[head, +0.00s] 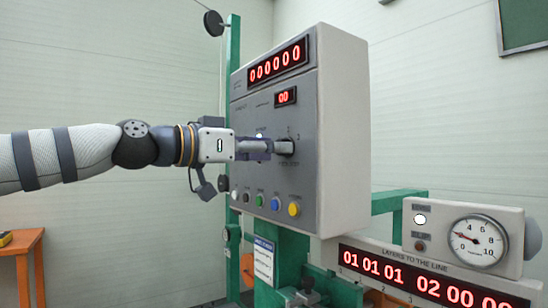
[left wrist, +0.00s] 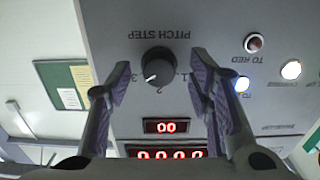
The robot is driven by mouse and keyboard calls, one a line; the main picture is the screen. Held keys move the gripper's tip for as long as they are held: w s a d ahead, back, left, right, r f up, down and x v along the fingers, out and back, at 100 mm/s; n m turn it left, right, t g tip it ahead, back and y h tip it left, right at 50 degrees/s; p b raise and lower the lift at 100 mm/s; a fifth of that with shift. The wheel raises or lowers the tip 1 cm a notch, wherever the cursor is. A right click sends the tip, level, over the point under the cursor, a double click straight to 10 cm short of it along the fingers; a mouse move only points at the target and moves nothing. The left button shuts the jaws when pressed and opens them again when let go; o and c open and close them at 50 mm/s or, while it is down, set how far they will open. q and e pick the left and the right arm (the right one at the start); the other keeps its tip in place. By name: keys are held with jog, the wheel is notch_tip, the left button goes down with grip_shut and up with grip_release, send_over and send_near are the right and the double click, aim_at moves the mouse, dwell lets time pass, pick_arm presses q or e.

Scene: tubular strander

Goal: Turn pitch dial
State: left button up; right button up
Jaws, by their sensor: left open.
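The pitch dial is a round dark knob (left wrist: 158,66) under an upside-down "PITCH STEP" label in the left wrist view. Its white mark points to the lower left there, between the 3 and the 2. In the head view the dial (head: 285,147) sits on the grey panel's front, partly hidden by the fingers. My left gripper (head: 266,147) points at the dial from the left. In the left wrist view its fingers (left wrist: 160,76) are open, one on each side of the dial, with gaps to the knob. I do not see my right gripper.
The grey control box (head: 345,130) has red displays reading 000000 (head: 278,63) and 00 (head: 285,97). A row of coloured buttons (head: 260,200) runs below the dial. A pressure gauge (head: 477,241) and a "LAYERS TO THE LINE" display (head: 430,283) stand at lower right.

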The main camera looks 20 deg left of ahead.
pick_arm(q)
jog(key=shift+w+d+r, duration=0.1)
jog(key=shift+w+d, duration=0.25)
grip_shut()
